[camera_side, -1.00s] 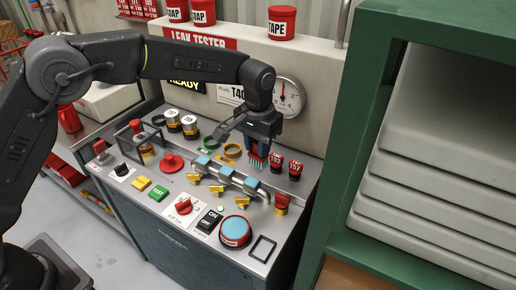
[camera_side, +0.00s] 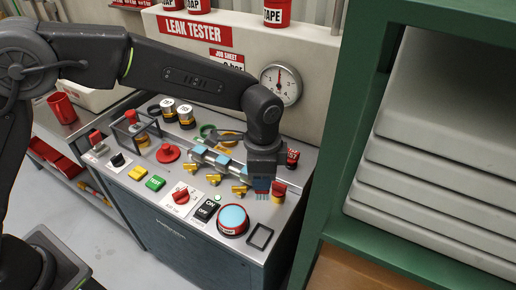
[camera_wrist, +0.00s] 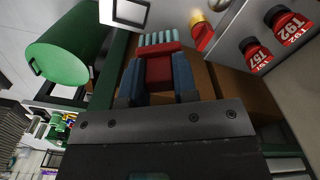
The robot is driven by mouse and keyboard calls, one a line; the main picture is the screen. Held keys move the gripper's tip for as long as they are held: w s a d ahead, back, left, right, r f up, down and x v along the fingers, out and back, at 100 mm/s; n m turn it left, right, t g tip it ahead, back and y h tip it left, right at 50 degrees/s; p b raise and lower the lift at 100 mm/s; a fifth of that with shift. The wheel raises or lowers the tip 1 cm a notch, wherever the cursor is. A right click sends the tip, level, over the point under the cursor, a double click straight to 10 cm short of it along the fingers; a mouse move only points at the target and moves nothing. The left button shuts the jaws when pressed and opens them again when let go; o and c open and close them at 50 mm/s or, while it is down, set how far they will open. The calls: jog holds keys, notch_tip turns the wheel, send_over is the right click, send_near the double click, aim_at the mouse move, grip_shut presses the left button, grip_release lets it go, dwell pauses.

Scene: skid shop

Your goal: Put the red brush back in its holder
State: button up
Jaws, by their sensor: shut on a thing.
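My gripper (camera_side: 262,187) is shut on the red brush and holds it over the right part of the leak tester's panel. In the wrist view the brush (camera_wrist: 160,70) is between the two blue fingers, its pale bristles (camera_wrist: 159,39) sticking out past them. In the side view the bristles point down; contact with the panel cannot be told. A dark empty rectangular frame (camera_side: 260,236), seemingly the holder, lies near the panel's front right corner, in front of the brush.
A pipe with blue clamps (camera_side: 222,160) and yellow valves runs left of my gripper. A green shelf unit (camera_side: 335,150) rises on the right.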

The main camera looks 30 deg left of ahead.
jog(key=s+d+f+m, duration=0.2)
jog(key=s+f+m, duration=0.2)
jog(key=f+m, duration=0.1)
jog(key=shift+s+d+f+m, duration=0.15)
jog(key=shift+s+f+m, duration=0.2)
jog(key=shift+f, duration=0.5)
jog(key=shift+f, duration=0.45)
dwell(1.1)
jog(key=shift+f, duration=0.35)
jog(key=shift+f, duration=1.35)
dwell(0.6)
jog(key=o, duration=1)
jog(key=shift+o, duration=0.4)
jog(key=o, duration=0.5)
